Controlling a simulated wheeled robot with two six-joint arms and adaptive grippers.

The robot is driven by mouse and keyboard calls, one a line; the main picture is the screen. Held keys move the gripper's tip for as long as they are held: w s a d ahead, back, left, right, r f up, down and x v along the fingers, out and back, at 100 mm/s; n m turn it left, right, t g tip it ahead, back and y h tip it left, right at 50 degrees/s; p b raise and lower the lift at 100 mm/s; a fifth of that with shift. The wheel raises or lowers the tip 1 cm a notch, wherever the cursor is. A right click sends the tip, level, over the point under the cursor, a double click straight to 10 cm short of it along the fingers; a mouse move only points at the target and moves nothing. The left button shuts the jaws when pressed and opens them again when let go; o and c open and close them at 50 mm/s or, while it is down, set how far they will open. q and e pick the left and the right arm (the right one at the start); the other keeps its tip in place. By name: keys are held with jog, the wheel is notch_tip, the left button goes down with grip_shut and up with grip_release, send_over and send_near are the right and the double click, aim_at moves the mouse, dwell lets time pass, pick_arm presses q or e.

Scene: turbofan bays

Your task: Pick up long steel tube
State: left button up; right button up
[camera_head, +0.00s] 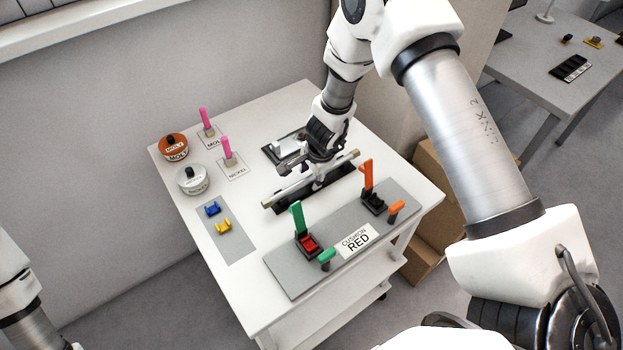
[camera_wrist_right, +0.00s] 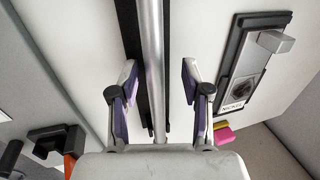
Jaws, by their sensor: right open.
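The long steel tube (camera_head: 289,191) lies on a dark holder (camera_head: 345,172) in the middle of the white cart top. In the right wrist view the tube (camera_wrist_right: 152,50) runs up the picture between two spread fingers. My right gripper (camera_head: 317,178) is open above the tube's middle; it also shows in the right wrist view (camera_wrist_right: 159,75). One finger is on each side of the tube, with gaps visible. The gripper hides part of the tube in the head view. My left arm shows at the lower left, but its gripper is out of view.
In front is a grey board (camera_head: 290,270) with upright green (camera_head: 297,217) and orange (camera_head: 367,178) levers. A dark-framed tray (camera_head: 279,150) sits behind the gripper. MOLY (camera_head: 174,149) and NICKEL (camera_head: 192,182) tins and pink-handled tools (camera_head: 227,150) stand at left. Clear white surface lies between.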

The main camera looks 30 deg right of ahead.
aim_at(314, 177)
jog(key=shift+s+d+r, duration=0.15)
jog(key=shift+c, duration=1)
jog(key=shift+s+r, duration=0.15)
jog(key=shift+s, duration=0.15)
grip_shut()
jog(key=shift+w, duration=0.15)
pick_arm(q)
notch_tip(314, 177, up, 10)
jog(key=p, duration=1)
jog(key=shift+s+d+r, duration=0.15)
jog(key=shift+s, duration=0.15)
pick_arm(e)
notch_tip(314, 177, up, 10)
